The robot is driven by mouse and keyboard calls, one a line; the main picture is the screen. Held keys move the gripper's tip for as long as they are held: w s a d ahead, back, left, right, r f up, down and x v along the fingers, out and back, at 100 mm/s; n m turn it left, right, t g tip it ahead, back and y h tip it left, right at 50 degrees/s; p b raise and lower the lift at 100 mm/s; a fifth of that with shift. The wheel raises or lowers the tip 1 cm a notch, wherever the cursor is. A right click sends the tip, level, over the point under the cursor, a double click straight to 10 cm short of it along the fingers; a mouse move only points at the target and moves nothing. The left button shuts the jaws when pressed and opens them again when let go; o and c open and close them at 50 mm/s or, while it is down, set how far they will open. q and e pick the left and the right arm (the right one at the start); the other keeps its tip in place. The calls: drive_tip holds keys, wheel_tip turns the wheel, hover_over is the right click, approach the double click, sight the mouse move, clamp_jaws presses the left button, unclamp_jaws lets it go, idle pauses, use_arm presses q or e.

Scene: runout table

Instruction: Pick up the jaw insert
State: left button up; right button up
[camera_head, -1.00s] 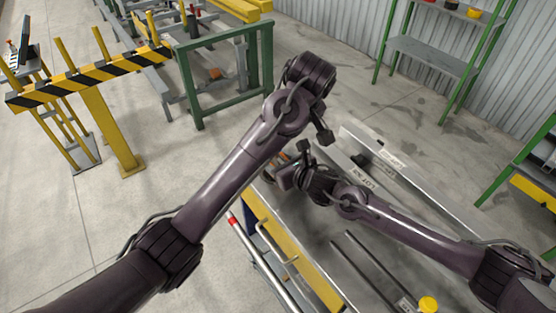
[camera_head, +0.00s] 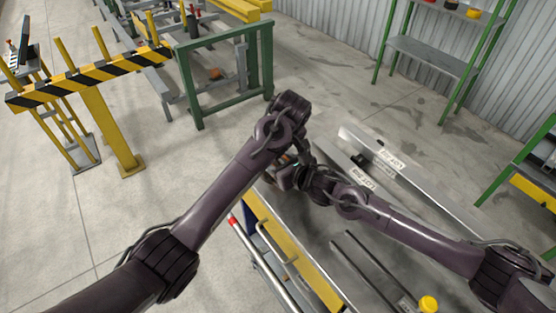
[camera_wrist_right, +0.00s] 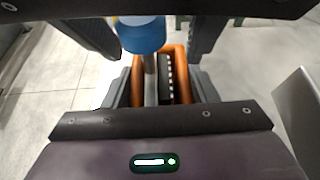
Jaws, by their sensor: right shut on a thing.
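In the right wrist view an orange piece (camera_wrist_right: 187,93) lies between grey fingers, with a dark strip with pale teeth (camera_wrist_right: 167,75) and a grey bar inside it; I take it for the jaw insert. My right gripper (camera_head: 288,176) is shut on it, though the contact is partly hidden. My left gripper (camera_head: 306,163) points down from above, close beside the right one. Two facing pairs of fingers show in the wrist view; whether the left fingers grip anything is unclear. In the head view the arms hide most of the piece.
A blue cylinder (camera_wrist_right: 142,34) shows beyond the orange piece. The table (camera_head: 310,235) carries a long metal bar (camera_head: 420,185) with labels, dark rods (camera_head: 372,262) and a yellow-capped item (camera_head: 428,304). A striped barrier (camera_head: 90,75) and green frame (camera_head: 225,75) stand on the left; shelves (camera_head: 430,55) stand behind.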

use_arm(q)
clamp_jaws()
idle(0.3)
drive_tip(key=shift+w, duration=0.1)
wheel_tip(320, 180, up, 10)
drive_tip(key=shift+r, duration=0.1)
idle(0.5)
use_arm(e)
drive_tip(key=o, duration=1.1)
